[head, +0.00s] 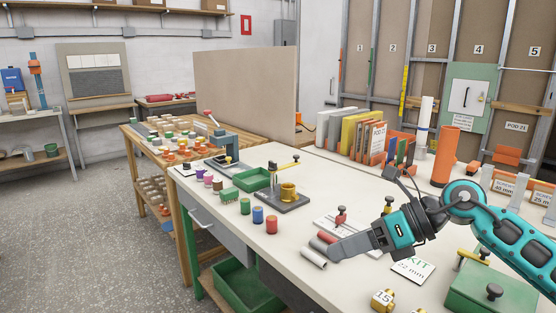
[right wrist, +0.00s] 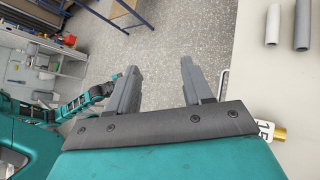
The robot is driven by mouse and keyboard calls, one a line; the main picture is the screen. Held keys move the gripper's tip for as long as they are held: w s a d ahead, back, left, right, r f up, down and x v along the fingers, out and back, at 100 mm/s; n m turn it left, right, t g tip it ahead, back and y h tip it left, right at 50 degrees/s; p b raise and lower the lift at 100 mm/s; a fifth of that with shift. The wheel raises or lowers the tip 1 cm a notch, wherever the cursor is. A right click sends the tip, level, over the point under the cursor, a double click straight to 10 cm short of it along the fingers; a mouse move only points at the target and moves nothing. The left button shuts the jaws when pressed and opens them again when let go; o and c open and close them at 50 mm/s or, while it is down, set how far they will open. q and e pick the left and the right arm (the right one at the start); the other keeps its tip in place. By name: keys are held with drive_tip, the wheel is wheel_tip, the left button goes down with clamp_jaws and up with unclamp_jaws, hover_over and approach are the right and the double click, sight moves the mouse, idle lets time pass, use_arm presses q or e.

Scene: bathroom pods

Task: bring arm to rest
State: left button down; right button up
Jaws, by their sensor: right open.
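My right arm (head: 512,232) reaches in from the right over the white workbench (head: 290,160). Its gripper (head: 335,250) points left, beside the short pipes near the bench's front edge. In the right wrist view the two fingers of this gripper (right wrist: 159,66) stand apart with nothing between them, with grey floor beyond. Teal arm parts also show at the left of that view; I cannot make out a left gripper there. No left arm shows in the head view.
A KIT card (head: 413,271), brass fitting (head: 383,299) and green box (head: 490,296) lie nearby. Coloured spools (head: 258,214) stand farther left. An orange cylinder (head: 445,157) stands behind.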

drive_tip(key=s+a+r+m+t+y, duration=0.1)
drive_tip(key=a+r+m+t+y, duration=0.55)
drive_tip(key=m+t, duration=0.2)
drive_tip(key=s+d+f+m+t+h, duration=0.1)
drive_tip(key=d+f+m+t+h, duration=0.1)
drive_tip(key=d+f+m+h, duration=0.5)
drive_tip(key=s+d+f+m+t+h, duration=0.15)
drive_tip(key=m+h, duration=0.35)
drive_tip(key=m, duration=0.6)
drive_tip(key=d+f+m+t+h, duration=0.2)
drive_tip(key=d+f+m+h, duration=0.25)
drive_tip(key=m, duration=0.55)
drive_tip(key=s+f+m+g+h, duration=0.1)
drive_tip(key=s+f+m+g, duration=0.2)
drive_tip(key=s+f+g, duration=0.65)
drive_tip(key=s+f+m+g, duration=0.4)
drive_tip(key=s+f, duration=0.3)
drive_tip(key=s, duration=0.6)
drive_tip(key=w+a+f+t+y, duration=0.1)
drive_tip(key=w+a+f+t, duration=0.1)
drive_tip(key=w+f+t, duration=0.5)
drive_tip(key=shift+f+n+t+y, duration=0.35)
drive_tip(key=shift+f+n, duration=0.1)
drive_tip(key=shift+f, duration=0.2)
